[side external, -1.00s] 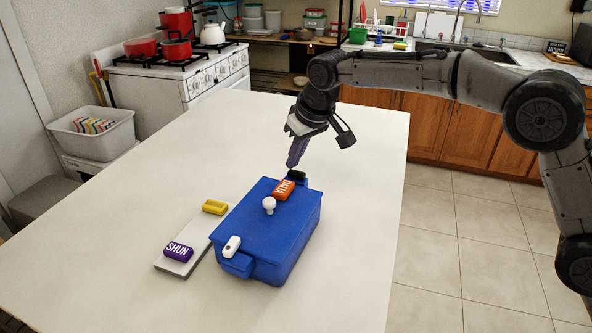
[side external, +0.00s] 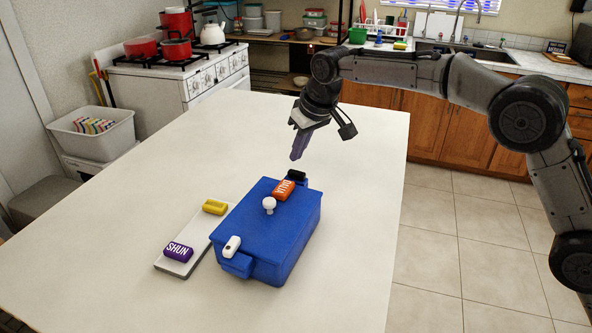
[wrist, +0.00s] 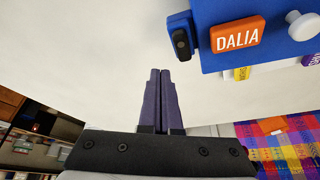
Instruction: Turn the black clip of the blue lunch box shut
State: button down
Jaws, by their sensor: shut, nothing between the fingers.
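The blue lunch box (side external: 265,235) stands on the white table with its lid on and a white knob (side external: 269,204) on top. Its black clip (side external: 296,175) sits on a tab at the far end. In the wrist view the black clip (wrist: 181,42) lies lengthwise along the lid's edge, beside the lid rather than across it. A white clip (side external: 232,246) at the near end points across the edge onto the lid. My gripper (side external: 295,158) is shut and empty, above the black clip and apart from it. Its purple fingers (wrist: 159,72) point toward the box side.
An orange DALIA tag (wrist: 236,34) lies on the lid near the black clip. Left of the box, a grey slab (side external: 199,252) has a purple tag (side external: 178,252) and a yellow tag (side external: 214,207). The table beyond and left is clear.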

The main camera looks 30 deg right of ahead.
aim_at(291, 171)
jog(key=shift+f, duration=0.55)
dwell(0.6)
jog(key=shift+s+a, duration=0.5)
jog(key=shift+a, duration=0.15)
jog(key=shift+s+a, duration=0.45)
jog(key=shift+a, duration=0.2)
dwell(1.8)
jog(key=shift+s+a, duration=0.35)
jog(key=shift+s, duration=0.2)
dwell(0.7)
jog(key=shift+s, duration=0.65)
dwell(0.8)
jog(key=shift+w+a, duration=0.1)
jog(key=shift+a, duration=0.05)
jog(key=shift+w+a, duration=0.15)
jog(key=shift+w, duration=0.05)
